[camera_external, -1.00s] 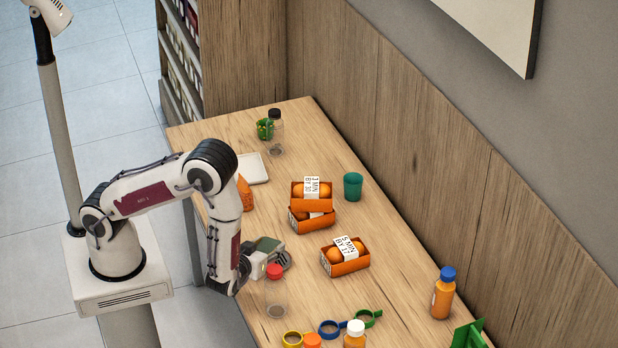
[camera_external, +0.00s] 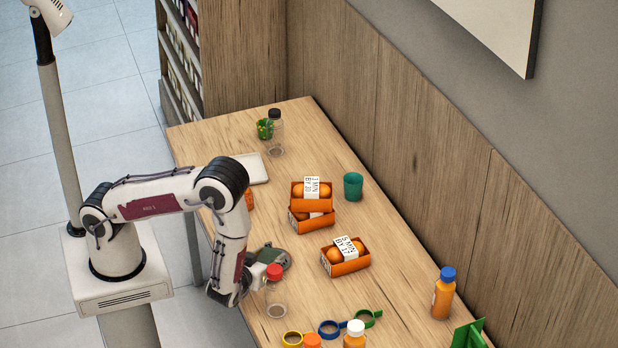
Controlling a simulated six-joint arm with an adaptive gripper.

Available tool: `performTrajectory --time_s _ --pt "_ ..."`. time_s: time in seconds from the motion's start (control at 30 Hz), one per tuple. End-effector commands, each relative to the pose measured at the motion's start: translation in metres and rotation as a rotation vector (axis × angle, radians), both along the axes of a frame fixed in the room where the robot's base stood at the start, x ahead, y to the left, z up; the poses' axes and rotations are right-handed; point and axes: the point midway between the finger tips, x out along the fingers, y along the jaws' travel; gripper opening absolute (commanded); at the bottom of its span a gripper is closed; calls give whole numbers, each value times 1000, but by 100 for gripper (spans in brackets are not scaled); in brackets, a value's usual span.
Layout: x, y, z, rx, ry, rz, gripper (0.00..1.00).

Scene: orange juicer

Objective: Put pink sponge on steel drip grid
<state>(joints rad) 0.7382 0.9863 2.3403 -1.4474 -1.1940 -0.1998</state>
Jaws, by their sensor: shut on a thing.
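I cannot make out a pink sponge anywhere in this view. A round dark grey piece (camera_external: 281,259) with a grey-green part beside it shows just behind the gripper. I cannot tell whether this is the steel drip grid.
Orange crates (camera_external: 311,203) are stacked mid-table; another (camera_external: 345,258) stands nearer. A teal cup (camera_external: 353,186), white tray (camera_external: 253,168) and black-capped bottle (camera_external: 275,133) stand farther back. Coloured rings (camera_external: 331,329) and juice bottles (camera_external: 443,293) are in front. The table's right-middle is clear.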

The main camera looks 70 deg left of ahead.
Motion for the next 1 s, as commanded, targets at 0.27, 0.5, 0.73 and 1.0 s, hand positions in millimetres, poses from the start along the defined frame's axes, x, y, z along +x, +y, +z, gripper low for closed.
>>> performTrajectory --time_s 0.27,0.5,0.73,1.0 --pt "0 0 -3 0 0 -1 31" --pt "0 0 -5 1 1 0 31" --pt "0 0 -6 0 0 0 55" --pt "0 0 -5 0 0 0 55"
